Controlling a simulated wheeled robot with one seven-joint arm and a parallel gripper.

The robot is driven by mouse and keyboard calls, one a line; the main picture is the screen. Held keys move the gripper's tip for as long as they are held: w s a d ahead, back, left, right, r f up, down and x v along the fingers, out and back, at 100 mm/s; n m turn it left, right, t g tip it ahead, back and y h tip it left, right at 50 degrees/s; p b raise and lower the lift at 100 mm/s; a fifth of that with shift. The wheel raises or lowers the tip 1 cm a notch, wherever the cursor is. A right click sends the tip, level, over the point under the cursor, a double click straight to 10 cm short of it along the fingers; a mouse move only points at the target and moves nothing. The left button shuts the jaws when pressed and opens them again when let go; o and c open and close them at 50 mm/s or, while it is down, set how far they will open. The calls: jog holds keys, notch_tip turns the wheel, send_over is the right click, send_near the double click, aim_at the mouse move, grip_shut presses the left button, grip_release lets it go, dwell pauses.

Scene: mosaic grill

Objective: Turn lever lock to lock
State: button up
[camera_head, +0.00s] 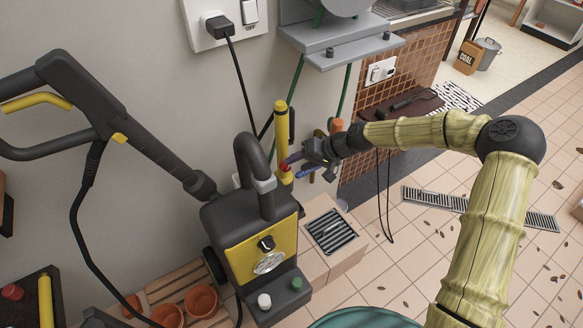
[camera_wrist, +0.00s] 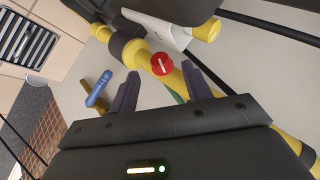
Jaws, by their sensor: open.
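A red round knob with a white line across it (camera_wrist: 162,64) sits on a yellow tube (camera_wrist: 134,50) in the wrist view. I take it for the lever lock, but cannot be sure. In the head view the red knob (camera_head: 285,167) shows small, low on the upright yellow tube (camera_head: 281,120). My gripper (camera_wrist: 160,75) is open, with its two dark purple fingers on either side of the knob's lower part in the picture. Contact cannot be told. In the head view my gripper (camera_head: 297,160) points left at the knob, partly hiding the area.
A blue lever on a brass tap (camera_wrist: 98,88) is close to the left finger. A black and yellow pressure washer (camera_head: 262,245) stands in front of the wall. A drain grate (camera_head: 332,231) lies below the gripper. The tiled floor on the right is mostly open.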

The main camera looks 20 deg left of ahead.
aim_at(288, 168)
jog(key=x, duration=0.4)
jog(key=c, duration=1)
jog(key=shift+o, duration=0.2)
